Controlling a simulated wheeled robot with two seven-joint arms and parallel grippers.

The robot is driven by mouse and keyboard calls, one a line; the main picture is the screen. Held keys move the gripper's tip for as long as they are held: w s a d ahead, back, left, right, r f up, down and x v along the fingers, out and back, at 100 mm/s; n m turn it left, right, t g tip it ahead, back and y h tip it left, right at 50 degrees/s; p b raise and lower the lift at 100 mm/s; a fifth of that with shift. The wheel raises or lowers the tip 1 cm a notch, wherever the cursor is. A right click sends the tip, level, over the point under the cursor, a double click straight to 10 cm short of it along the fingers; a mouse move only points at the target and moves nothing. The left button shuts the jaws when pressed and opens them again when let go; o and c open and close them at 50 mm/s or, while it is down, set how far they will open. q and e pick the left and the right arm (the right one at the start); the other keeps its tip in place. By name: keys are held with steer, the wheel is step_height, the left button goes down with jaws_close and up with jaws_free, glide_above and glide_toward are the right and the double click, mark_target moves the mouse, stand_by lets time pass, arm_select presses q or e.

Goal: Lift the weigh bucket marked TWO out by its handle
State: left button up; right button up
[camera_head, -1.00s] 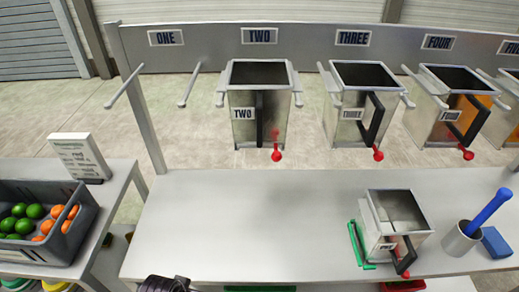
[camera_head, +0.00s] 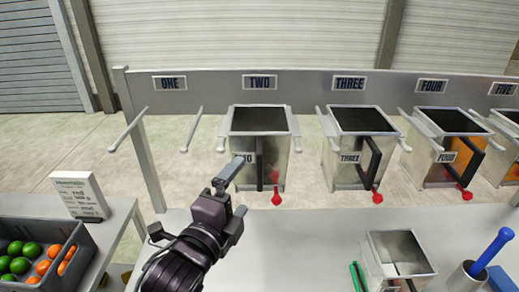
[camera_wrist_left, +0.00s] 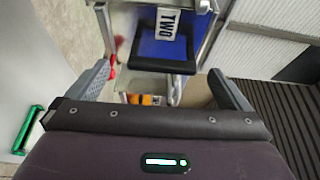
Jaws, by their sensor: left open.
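The weigh bucket marked TWO (camera_head: 275,150) is an open-topped metal box hanging between two rails below the TWO sign. Its black handle (camera_head: 260,172) stands on its front, and a red-knobbed lever hangs below. My left gripper (camera_head: 235,168) is in front of the bucket's left side and partly covers its label. In the left wrist view the black handle (camera_wrist_left: 162,66) and TWO label (camera_wrist_left: 167,22) lie ahead, between the spread fingers of my left gripper (camera_wrist_left: 159,72). The gripper is open and empty. My right gripper is out of view.
The bucket marked THREE (camera_head: 340,175) hangs to the right, then the bucket marked FOUR (camera_head: 430,172). The rails under ONE are empty. On the bench (camera_head: 300,250) stand another metal bucket (camera_head: 395,250) and a cup with a blue-handled tool (camera_head: 492,250). A fruit crate is at left.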

mark_target(260, 157)
arm_select(q)
steer(key=p+x, duration=0.4)
steer(key=x, duration=0.3)
steer(key=shift+w+d+r, duration=0.25)
steer(key=shift+d, duration=0.15)
steer(key=c, duration=0.9)
steer(key=shift+c, duration=0.9)
steer(key=shift+r, duration=0.15)
